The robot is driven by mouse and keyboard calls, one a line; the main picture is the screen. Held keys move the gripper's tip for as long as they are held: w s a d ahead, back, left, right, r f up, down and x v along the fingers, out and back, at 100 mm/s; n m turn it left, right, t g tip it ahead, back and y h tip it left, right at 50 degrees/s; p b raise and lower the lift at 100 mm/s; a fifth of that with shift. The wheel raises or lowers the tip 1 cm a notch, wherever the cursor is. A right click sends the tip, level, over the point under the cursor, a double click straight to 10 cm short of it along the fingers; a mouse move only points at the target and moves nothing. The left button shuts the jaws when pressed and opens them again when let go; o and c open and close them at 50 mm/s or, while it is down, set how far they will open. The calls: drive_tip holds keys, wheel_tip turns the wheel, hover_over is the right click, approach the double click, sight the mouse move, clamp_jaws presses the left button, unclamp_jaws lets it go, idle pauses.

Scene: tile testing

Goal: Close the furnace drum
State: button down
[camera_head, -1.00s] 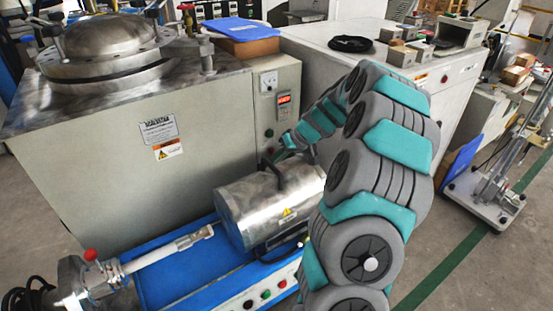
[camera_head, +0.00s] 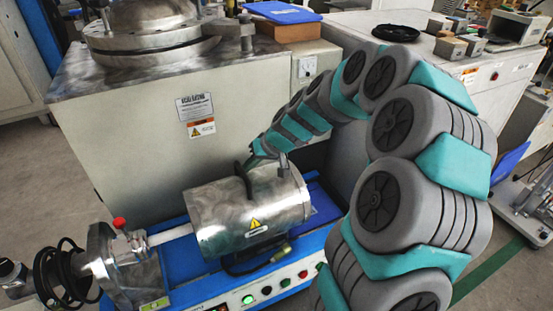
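The furnace drum (camera_head: 222,218) is a shiny metal cylinder with a yellow warning sticker, lying on a blue base. Its upper shell looks down, but I cannot tell whether the seam is fully shut. A black handle (camera_head: 243,180) stands on top. A pale tube (camera_head: 170,234) runs from the flange on the left to the drum's left end, where its tip is hidden. My gripper (camera_head: 266,160) is at the top of the drum, close beside the handle. The fingers are small and partly hidden, so contact and opening are unclear.
The blue base (camera_head: 190,277) has lit buttons along its front. A metal flange (camera_head: 118,262) with a red knob and black cable stands at left. A large grey cabinet (camera_head: 130,140) rises close behind the drum. My arm hides the area to the right.

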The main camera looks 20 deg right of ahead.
drive_tip(key=a, duration=0.8)
drive_tip(key=shift+s+a, duration=0.35)
drive_tip(key=shift+a, duration=0.1)
drive_tip(key=shift+r, duration=0.1)
